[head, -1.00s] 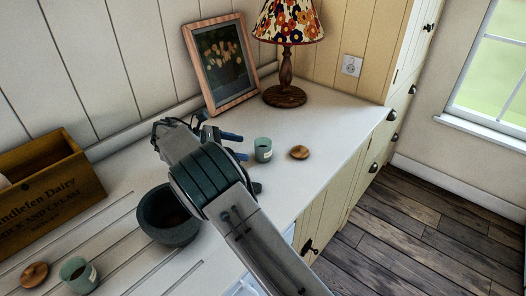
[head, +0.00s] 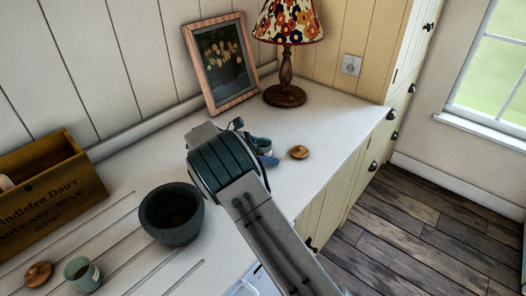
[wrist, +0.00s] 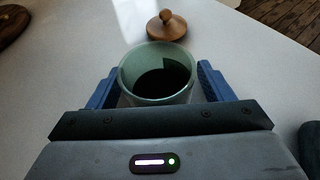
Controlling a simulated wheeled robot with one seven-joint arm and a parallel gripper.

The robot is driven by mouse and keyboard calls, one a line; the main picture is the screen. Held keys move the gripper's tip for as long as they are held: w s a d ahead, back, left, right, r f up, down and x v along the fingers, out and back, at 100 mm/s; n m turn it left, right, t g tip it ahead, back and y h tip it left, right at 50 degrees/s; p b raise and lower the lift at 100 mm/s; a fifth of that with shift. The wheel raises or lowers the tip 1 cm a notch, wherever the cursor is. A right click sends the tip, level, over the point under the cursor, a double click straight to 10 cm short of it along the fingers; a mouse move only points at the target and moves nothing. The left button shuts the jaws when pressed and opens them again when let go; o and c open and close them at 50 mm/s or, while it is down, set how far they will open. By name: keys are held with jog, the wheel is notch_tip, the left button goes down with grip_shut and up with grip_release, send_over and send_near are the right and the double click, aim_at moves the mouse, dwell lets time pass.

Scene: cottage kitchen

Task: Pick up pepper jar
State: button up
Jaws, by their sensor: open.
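A pale green open jar (head: 263,144) with dark contents stands upright on the white counter, partly hidden by my arm in the head view. In the wrist view the jar (wrist: 155,75) sits between the two blue fingers of my gripper (wrist: 158,88). The fingers are open, one on each side, with a small gap visible at the right; contact at the left is unclear. A similar green jar (head: 82,274) with a pale label stands at the lower left. I cannot read a pepper label on either jar.
A round wooden lid (head: 299,152) lies right of the near-gripper jar; another lid (head: 38,274) lies by the other jar. A dark stone bowl (head: 171,214), wooden crate (head: 52,198), picture frame (head: 221,64) and lamp (head: 286,95) stand around. The counter's right part is clear.

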jog(key=c, duration=1.1)
jog(key=shift+r, duration=0.15)
